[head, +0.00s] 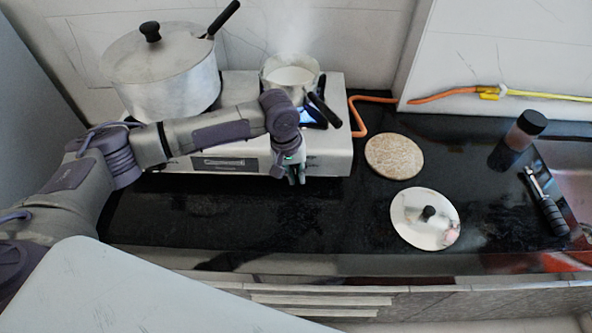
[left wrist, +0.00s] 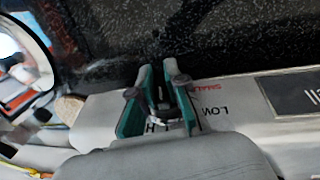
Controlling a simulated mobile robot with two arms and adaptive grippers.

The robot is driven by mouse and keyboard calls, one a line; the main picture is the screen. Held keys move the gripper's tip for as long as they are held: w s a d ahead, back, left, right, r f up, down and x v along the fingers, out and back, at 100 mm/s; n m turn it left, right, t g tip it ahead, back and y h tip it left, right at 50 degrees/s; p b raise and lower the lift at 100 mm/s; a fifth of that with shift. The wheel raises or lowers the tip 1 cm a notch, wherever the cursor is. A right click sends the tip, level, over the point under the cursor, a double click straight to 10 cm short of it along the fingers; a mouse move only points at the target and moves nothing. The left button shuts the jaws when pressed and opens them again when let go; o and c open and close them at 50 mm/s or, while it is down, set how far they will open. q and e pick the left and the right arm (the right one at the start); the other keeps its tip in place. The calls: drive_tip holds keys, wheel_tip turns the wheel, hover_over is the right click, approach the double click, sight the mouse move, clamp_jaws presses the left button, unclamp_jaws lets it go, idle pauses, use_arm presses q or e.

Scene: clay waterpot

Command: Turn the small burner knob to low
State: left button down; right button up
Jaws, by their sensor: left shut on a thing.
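My left gripper (head: 296,176) is at the front face of the white stove (head: 325,166), near its right end. In the left wrist view my left gripper (left wrist: 158,88) has its teal-edged fingers on either side of the small burner knob (left wrist: 161,105), shut on it. Red "SMALL" lettering and the black marks "LOW" and "H" show on the panel around it. The knob is mostly hidden by the fingers, and its exact angle cannot be told. A small pot (head: 289,75) of white liquid stands above on the stove's right side. My right gripper is not in view.
A large lidded pot (head: 160,75) stands on the stove's left side. An orange hose (head: 358,119) runs from behind the stove.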

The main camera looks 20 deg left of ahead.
use_arm(q)
drive_tip(key=shift+w+a+r+n+t+h+p, duration=0.15)
drive_tip(key=shift+n+t+h+p, duration=0.1)
drive_tip(key=shift+h+p, duration=0.3)
drive_tip(key=shift+a+r+n+t+h+p, duration=0.15)
drive_tip(key=shift+t+h+p, duration=0.15)
drive_tip(key=shift+h, duration=0.35)
drive_tip(key=shift+f+t+h, duration=0.25)
drive_tip(key=shift+h, duration=0.55)
drive_tip(key=shift+f+h, duration=0.1)
drive_tip(key=shift+h, duration=0.3)
drive_tip(key=shift+f+n+t+h+b, duration=0.1)
drive_tip(key=shift+n+t+h+b, duration=0.3)
drive_tip(key=shift+b, duration=0.05)
drive_tip(key=t+h+b, duration=0.1)
drive_tip(key=b, duration=0.1)
drive_tip(key=h+b, duration=0.2)
drive_tip(key=b, duration=0.1)
drive_tip(key=shift+f+n+t, duration=0.15)
drive_tip(key=shift+n+t, duration=0.25)
drive_tip(key=shift+t+h+b, duration=0.4)
drive_tip(key=shift+h+b, duration=0.3)
drive_tip(key=shift+b, duration=0.35)
drive_tip(key=shift+r+n, duration=0.25)
drive_tip(key=shift+n, duration=0.05)
drive_tip(key=shift+r+h+b, duration=0.1)
drive_tip(key=shift+h+b, duration=0.2)
drive_tip(key=shift+r, duration=0.1)
